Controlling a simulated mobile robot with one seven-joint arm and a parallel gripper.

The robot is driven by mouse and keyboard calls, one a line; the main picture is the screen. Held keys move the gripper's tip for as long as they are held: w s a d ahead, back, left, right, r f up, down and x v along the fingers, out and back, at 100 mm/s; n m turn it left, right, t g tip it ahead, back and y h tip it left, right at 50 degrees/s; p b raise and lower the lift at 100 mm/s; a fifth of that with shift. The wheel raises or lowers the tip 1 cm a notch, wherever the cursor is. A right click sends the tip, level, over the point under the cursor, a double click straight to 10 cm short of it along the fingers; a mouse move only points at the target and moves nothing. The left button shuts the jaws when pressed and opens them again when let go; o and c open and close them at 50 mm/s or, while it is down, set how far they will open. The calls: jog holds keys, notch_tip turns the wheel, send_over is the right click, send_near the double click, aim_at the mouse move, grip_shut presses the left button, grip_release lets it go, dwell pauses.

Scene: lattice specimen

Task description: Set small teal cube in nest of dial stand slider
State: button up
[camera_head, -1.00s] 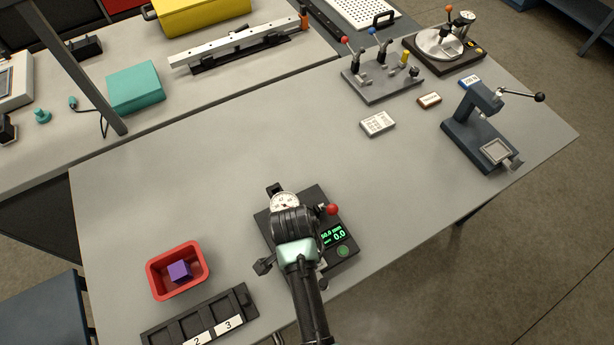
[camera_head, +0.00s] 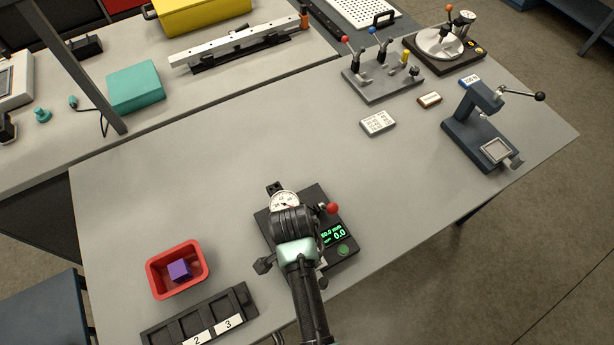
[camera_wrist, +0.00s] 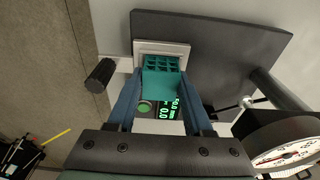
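The small teal cube (camera_wrist: 161,84), a lattice block, is in the wrist view between the two fingers of my gripper (camera_wrist: 160,82). Both fingers touch its sides, so the gripper is shut on it. The cube is at the pale square nest (camera_wrist: 185,50) of the slider and overlaps its lower part; I cannot tell whether it is seated. The dial stand (camera_head: 318,205) is near the front of the table, with a round dial (camera_head: 285,202) and a green readout of 0.0. In the head view my wrist hides the cube, nest and fingertips.
A red bin (camera_head: 154,277) with a purple cube (camera_head: 180,270) stands left of the stand. A black numbered rack (camera_head: 165,333) lies in front of it. A blue press (camera_head: 482,125) and a lever panel (camera_head: 381,88) are at the back right. The table's middle is clear.

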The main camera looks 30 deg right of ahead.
jog(key=shift+s+f, duration=0.2)
jog(key=shift+s, duration=0.05)
jog(key=shift+o, duration=0.8)
jog(key=shift+r+p, duration=0.2)
jog(key=shift+p, duration=0.1)
jog(key=r+p, duration=0.4)
jog(key=shift+w+a+r+p, duration=0.2)
jog(key=shift+a+r+p, duration=0.1)
jog(key=shift+r+p, duration=0.1)
notch_tip(320, 180, up, 13)
jog(key=a, duration=0.1)
jog(key=shift+a+b, duration=0.3)
jog(key=shift+f, duration=0.1)
